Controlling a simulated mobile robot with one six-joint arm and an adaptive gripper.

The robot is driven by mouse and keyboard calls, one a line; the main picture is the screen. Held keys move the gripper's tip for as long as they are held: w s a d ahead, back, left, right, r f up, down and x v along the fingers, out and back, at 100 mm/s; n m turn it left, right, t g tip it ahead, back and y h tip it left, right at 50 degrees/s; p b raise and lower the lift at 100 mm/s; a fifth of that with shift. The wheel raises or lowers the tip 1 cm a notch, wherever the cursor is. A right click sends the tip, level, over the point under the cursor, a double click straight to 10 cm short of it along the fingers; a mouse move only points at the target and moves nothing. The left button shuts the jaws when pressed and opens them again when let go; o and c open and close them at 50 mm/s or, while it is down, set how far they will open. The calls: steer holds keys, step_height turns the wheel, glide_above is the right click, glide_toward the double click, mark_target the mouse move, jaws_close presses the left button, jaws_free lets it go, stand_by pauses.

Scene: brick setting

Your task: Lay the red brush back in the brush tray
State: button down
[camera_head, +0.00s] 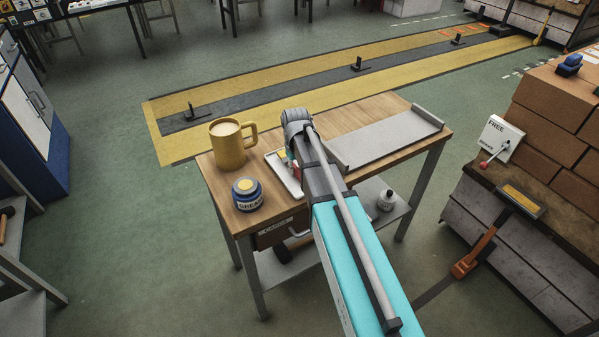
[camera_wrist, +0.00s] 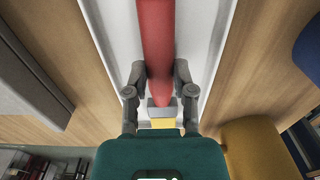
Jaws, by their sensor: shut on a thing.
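The red brush (camera_wrist: 156,35) has a long red handle, a grey collar and yellow bristles. In the wrist view it lies lengthwise over the pale brush tray (camera_wrist: 206,55). My gripper (camera_wrist: 160,76) is shut on the handle near the collar, one finger on each side. I cannot tell whether the brush touches the tray floor. In the head view my arm hides most of the gripper and brush. A white edge of the brush tray (camera_head: 286,180) shows on the wooden table, left of my arm.
A yellow mug (camera_head: 230,150) and a blue grease jar (camera_head: 248,194) stand on the table left of the tray. A long grey holder with raised ends (camera_head: 390,139) lies to the right. Brown bricks (camera_head: 555,103) are stacked far right.

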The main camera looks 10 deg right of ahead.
mark_target(295, 168)
steer(key=shift+f, duration=0.15)
steer(key=shift+c, duration=2.3)
jaws_free()
steer(key=shift+f, duration=0.2)
steer(key=r+p, duration=0.2)
steer(key=r, duration=0.1)
steer(key=r+p, duration=0.2)
steer(key=p, duration=0.1)
steer(key=shift+w+a+r, duration=0.1)
steer(key=shift+w+r, duration=0.1)
steer(key=shift+r, duration=0.2)
step_height(295, 168, up, 8)
steer(key=p, duration=0.8)
